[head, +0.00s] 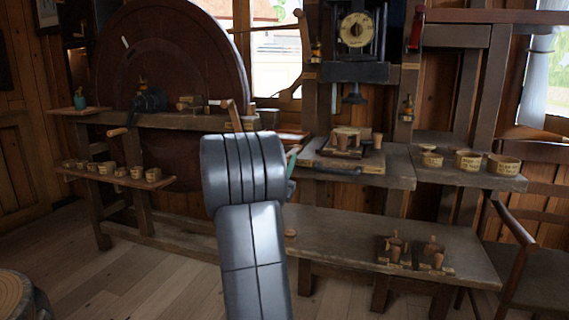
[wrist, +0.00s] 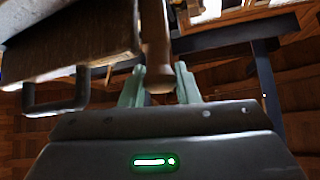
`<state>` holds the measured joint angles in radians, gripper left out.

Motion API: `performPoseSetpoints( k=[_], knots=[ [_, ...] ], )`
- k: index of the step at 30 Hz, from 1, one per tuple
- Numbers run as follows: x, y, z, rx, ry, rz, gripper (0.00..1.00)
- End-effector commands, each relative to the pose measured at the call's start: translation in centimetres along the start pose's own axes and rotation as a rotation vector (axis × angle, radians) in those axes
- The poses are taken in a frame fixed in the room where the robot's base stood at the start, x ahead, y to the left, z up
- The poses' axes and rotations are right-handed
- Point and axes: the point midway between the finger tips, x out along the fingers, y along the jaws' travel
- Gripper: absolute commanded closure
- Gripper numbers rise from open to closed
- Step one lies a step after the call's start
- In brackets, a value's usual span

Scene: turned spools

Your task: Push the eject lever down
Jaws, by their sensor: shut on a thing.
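A brown wooden lever handle (wrist: 156,40) comes down from the top of the wrist view, between the two pale green fingers of my gripper (wrist: 160,74). The fingers are shut on the handle, one on each side near its lower end. In the head view my own grey arm hides most of the gripper; a bit of green finger (head: 292,162) shows at the arm's right. A slanted wooden handle (head: 232,115) stands just above the arm there; I cannot tell whether it is the same lever. The lever's pivot is hidden.
A dark bracket (wrist: 55,98) and a thick wooden beam (wrist: 75,50) are close on the left in the wrist view. In the head view, a bench shelf (head: 385,180) with turned pieces is right of my arm, and a low shelf (head: 340,235) runs below.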

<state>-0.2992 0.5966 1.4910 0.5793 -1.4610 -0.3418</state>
Motion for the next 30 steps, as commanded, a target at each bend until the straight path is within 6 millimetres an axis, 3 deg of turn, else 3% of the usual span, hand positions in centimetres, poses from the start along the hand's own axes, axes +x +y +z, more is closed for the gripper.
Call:
performPoseSetpoints(
  k=[3, 4, 6, 7, 19, 23, 30],
  knots=[
    [-0.2, 0.1, 0.2, -0.001, -0.004, 0.000, 1.00],
    [-0.2, 0.1, 0.2, -0.001, -0.004, 0.000, 0.66],
    [-0.2, 0.1, 0.2, -0.002, -0.004, 0.000, 0.52],
    [-0.2, 0.1, 0.2, -0.002, -0.004, 0.000, 0.50],
    [-1.1, 0.0, 0.2, -0.002, -0.005, 0.000, 0.50],
    [-3.4, -0.1, 0.2, -0.003, -0.007, -0.003, 0.50],
    [-9.0, 0.0, 0.2, -0.003, -0.008, -0.003, 0.50]
  ],
)
